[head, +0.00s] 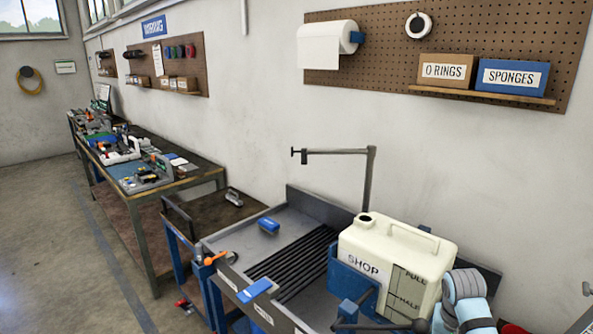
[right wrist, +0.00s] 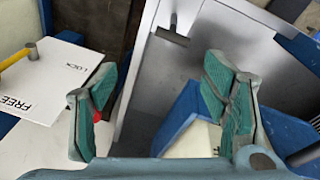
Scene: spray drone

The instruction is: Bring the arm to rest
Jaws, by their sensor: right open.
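My right gripper (right wrist: 160,80) shows in the right wrist view with its two teal-padded fingers spread wide and nothing between them. Below the gap are the grey metal surface of the bench and part of a blue holder (right wrist: 185,110). In the head view, a grey and light-blue part of my right arm shows at the bottom right, beside the cream jug (head: 400,250) marked SHOP. The fingers cannot be made out there. My left gripper is in neither view.
The jug sits in a blue holder (head: 350,280) on a grey bench with a slotted drain (head: 295,262). A thin metal post (head: 369,180) rises behind it. A white FREE/LOCK plate (right wrist: 50,85) with a yellow lever lies left of my right fingers.

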